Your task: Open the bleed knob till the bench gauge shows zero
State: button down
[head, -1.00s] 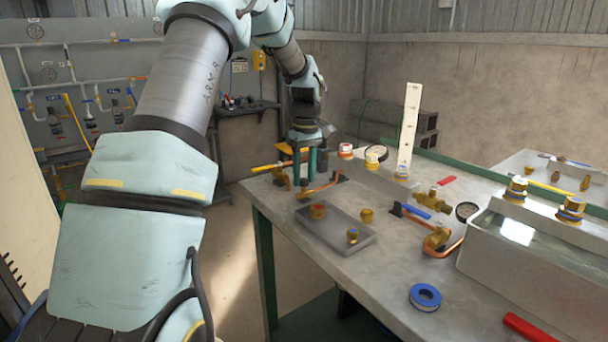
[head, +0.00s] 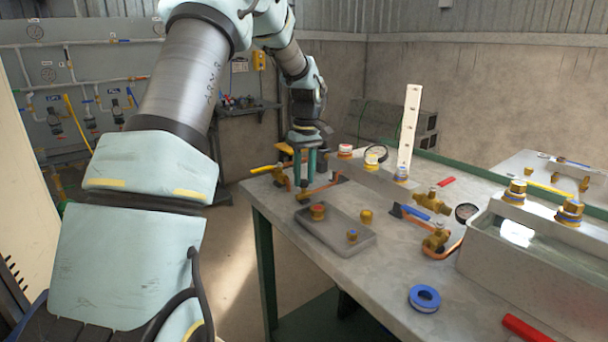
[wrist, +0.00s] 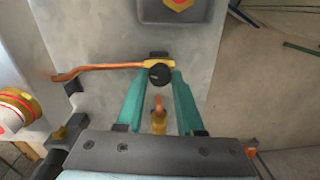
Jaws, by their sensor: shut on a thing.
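My gripper (head: 308,174) points down at the far left end of the bench. In the wrist view its two green fingers (wrist: 159,80) are shut on a black round knob (wrist: 159,74), on a brass fitting with a copper pipe. In the head view the fingers hide the knob. Another small gauge (head: 466,212) sits by the brass valve farther right. I cannot tell which is the bench gauge, and neither reading is legible.
A grey tray (head: 336,229) with brass fittings lies in front of my gripper. A yellow-handled valve (head: 268,169) is close on the left. A tall white strip (head: 409,125) stands by the block. Blue tape (head: 424,298) lies nearer, with bare bench around it.

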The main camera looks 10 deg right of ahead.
jog(key=m+p, duration=0.1)
jog(key=m, duration=0.3)
jog(key=shift+r+p, duration=0.15)
jog(key=shift+p, duration=0.15)
jog(key=m+p, duration=0.1)
jog(key=m, duration=0.3)
jog(key=shift+m, duration=0.4)
jog(key=m+p, duration=0.1)
jog(key=m, duration=0.2)
jog(key=shift+m+t, duration=0.3)
jog(key=m+p, duration=0.2)
jog(key=m, duration=0.2)
jog(key=shift+m, duration=0.3)
jog(key=m+p, duration=0.1)
jog(key=m, duration=0.2)
jog(key=shift+m+h, duration=0.3)
jog(key=m+p, duration=0.2)
jog(key=m, duration=0.2)
jog(key=shift+m+p, duration=0.3)
jog(key=shift+p, duration=0.1)
jog(key=m+p, duration=0.2)
jog(key=m, duration=0.2)
jog(key=shift+m+p, duration=1.05)
jog(key=shift+m, duration=0.65)
